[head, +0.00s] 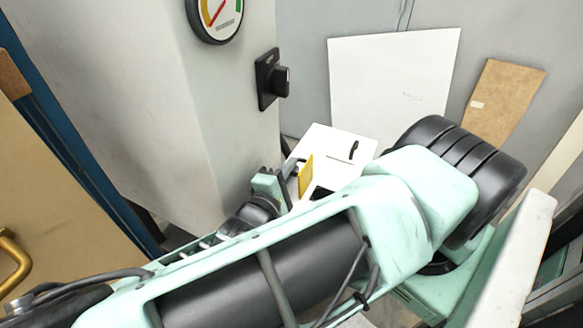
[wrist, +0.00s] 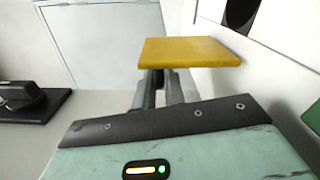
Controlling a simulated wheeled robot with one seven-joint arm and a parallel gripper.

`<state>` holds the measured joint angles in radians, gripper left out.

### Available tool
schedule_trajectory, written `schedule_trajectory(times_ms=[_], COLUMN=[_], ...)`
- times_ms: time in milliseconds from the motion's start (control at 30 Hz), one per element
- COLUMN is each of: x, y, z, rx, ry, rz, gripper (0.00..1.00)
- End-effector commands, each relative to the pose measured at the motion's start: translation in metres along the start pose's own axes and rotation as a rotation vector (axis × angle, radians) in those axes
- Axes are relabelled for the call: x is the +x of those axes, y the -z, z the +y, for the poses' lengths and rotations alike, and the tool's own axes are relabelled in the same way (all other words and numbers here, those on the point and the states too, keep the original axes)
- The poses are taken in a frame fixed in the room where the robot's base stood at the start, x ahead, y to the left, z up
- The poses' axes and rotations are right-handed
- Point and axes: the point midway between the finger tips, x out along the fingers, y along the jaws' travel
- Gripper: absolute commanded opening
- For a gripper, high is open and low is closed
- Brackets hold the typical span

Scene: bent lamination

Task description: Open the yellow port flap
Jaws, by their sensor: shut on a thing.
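The yellow port flap (head: 305,175) stands out from the white box (head: 335,145) in the head view, beside a dark opening (head: 322,193). In the head view, my gripper (head: 292,171) is at the flap's left side, partly hidden by my arm. The flap's hinge cannot be made out.
A grey-white column (head: 170,100) with a gauge (head: 216,14) and a black rotary switch (head: 273,80) stands left of the box. A black handle (head: 354,150) is on the box. A white board (head: 390,85) and a brown board (head: 503,95) lean behind.

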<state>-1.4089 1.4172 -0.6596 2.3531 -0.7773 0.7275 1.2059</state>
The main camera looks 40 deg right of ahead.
Motion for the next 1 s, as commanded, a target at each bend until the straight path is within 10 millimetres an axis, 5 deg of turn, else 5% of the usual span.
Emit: schedule_trajectory(times_ms=[100, 200, 633, 1000], x=[0.000, 0.000, -0.011, -0.090], y=[-0.001, -0.001, 0.001, 0.000], z=[0.002, 0.002, 0.001, 0.001], rx=[-0.001, 0.000, 0.003, 0.002], ry=[-0.005, -0.005, -0.001, 0.001], rz=[-0.002, -0.002, 0.003, 0.005], gripper=[0.00, 0.32, 0.32, 0.32])
